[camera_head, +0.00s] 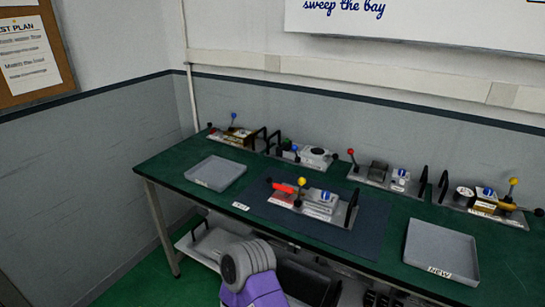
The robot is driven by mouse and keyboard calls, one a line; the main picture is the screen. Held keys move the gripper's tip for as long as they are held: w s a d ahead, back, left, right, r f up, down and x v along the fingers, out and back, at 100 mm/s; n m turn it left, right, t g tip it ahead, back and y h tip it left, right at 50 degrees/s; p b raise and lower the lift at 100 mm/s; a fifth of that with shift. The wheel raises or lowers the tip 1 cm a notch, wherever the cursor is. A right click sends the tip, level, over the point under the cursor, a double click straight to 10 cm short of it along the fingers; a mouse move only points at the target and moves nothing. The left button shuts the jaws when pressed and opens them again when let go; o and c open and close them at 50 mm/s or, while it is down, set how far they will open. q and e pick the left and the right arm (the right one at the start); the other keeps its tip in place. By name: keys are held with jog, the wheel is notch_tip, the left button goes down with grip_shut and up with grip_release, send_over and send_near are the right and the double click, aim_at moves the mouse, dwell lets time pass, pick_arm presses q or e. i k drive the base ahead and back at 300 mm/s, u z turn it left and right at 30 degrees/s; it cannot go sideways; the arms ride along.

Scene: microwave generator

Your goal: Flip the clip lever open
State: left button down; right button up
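A module on a light metal plate (318,211) sits on the dark mat in the middle of the green bench. It carries an orange-red bar (283,187) at its left, a small yellow knob (302,182), a blue-and-white part (325,197) and a black handle (352,209) at its right end. Which part is the clip lever, and whether it is open or closed, is too small to tell. A purple and grey part of my own arm (250,272) shows at the bottom, in front of the bench. No gripper fingers are visible.
Similar modules stand along the back: one with a blue knob (234,116), one with a round-topped block (318,153), one with a red knob (351,152), one with a yellow knob (513,181). Empty grey trays lie left (216,173) and right (441,248), the right labelled NEW.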

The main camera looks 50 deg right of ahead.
aim_at(301, 181)
jog(key=i, duration=2.2)
jog(key=z, duration=3.7)
